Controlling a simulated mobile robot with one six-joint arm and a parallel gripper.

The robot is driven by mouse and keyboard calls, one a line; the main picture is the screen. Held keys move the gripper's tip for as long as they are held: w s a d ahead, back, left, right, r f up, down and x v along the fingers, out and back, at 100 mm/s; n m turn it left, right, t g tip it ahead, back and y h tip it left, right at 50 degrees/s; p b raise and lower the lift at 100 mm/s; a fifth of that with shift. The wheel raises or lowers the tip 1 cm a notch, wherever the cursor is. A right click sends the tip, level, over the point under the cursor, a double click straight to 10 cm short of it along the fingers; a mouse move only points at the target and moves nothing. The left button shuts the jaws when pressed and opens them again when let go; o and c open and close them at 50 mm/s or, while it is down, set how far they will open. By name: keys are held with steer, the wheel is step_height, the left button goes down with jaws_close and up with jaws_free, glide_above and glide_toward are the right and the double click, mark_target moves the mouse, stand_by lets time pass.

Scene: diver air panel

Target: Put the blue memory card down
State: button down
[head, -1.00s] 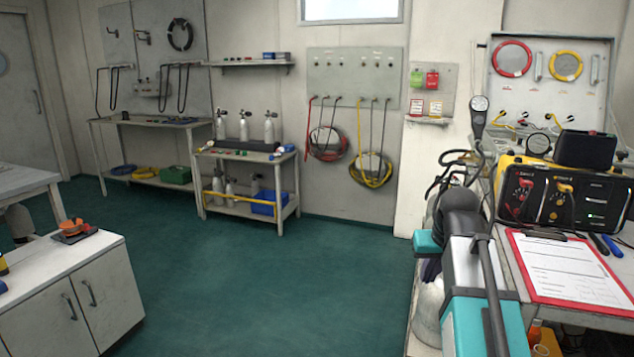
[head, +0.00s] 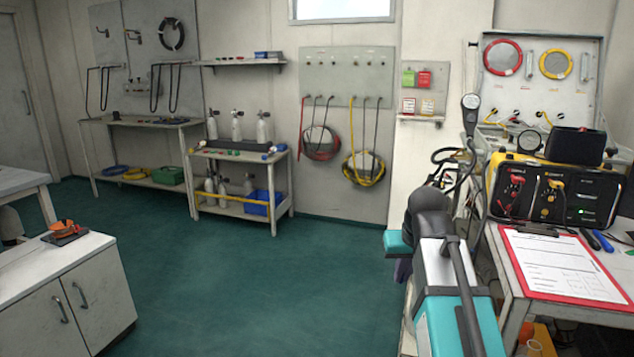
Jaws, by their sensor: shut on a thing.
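I do not see the blue memory card in the head view. My own arm, teal and grey, reaches up from the bottom edge right of centre. My gripper does not show; the arm's dark rounded joint and links may hide it. I cannot see what it holds.
A bench on the right bears a red clipboard (head: 562,264) and a black-and-yellow control box (head: 545,192). A white cabinet (head: 75,298) with an orange item (head: 64,230) stands at lower left. A bottle rack (head: 240,158) stands at the back. The green floor (head: 240,270) between is clear.

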steer(key=w+a+r+p, duration=0.1)
steer(key=a+r+p, duration=0.1)
steer(key=r+p, duration=0.3)
steer(key=w+a+r+p, duration=0.1)
steer(key=r+p, duration=0.4)
steer(key=p, duration=0.5)
steer(key=shift+w+a, duration=0.25)
steer(key=shift+a, duration=0.35)
steer(key=shift+r+p, duration=0.1)
steer(key=shift+p, duration=0.2)
steer(key=s+f, duration=0.5)
steer(key=f, duration=0.1)
steer(key=shift+f, duration=0.35)
steer(key=shift+s+d, duration=0.1)
